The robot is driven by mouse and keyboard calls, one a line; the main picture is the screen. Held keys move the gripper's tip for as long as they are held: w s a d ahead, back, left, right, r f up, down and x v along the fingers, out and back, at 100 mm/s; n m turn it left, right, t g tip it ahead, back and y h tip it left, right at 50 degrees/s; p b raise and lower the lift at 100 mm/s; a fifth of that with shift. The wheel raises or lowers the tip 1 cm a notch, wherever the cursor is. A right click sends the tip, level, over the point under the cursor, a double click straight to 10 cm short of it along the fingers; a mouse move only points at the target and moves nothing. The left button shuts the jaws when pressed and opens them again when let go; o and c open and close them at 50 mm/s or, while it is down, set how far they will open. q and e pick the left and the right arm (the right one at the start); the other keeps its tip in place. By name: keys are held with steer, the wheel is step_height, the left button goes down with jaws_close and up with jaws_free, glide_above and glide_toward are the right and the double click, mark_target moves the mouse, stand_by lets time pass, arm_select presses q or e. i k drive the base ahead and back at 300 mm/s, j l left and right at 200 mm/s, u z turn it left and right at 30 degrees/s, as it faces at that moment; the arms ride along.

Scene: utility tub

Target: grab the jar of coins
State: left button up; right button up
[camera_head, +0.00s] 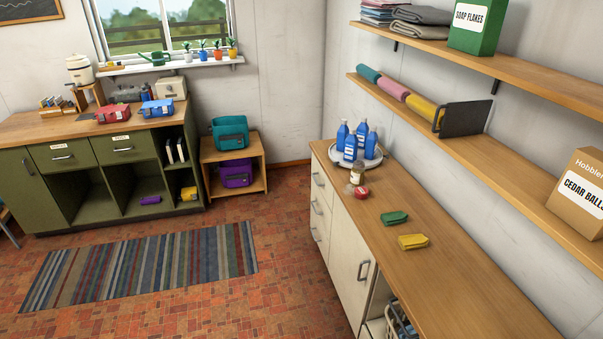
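A small glass jar (357,174) with pale, yellowish contents stands on the wooden top of the white cabinet (432,262) at the right, at the front edge of a round tray. It is too small to tell whether the contents are coins. A small red round item (361,191), perhaps a lid or tin, sits just in front of it. Neither of my grippers shows in the head view.
Blue bottles (351,147) stand on the round tray (373,161) behind the jar. Green (394,218) and yellow (413,242) folded cloths lie nearer. Shelves (480,148) overhang the right side. Open floor with a striped rug (140,264) lies left of the cabinet.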

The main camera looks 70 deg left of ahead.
mark_target(357, 172)
steer(key=u, duration=2)
steer(key=i+j+z, duration=0.1)
steer(key=i+j, duration=0.3)
steer(key=i+j+z, duration=0.15)
steer(key=i+j, duration=0.2)
steer(key=j, duration=0.15)
steer(key=i+j+z, duration=0.1)
steer(key=i+j, duration=0.3)
steer(key=j, duration=0.05)
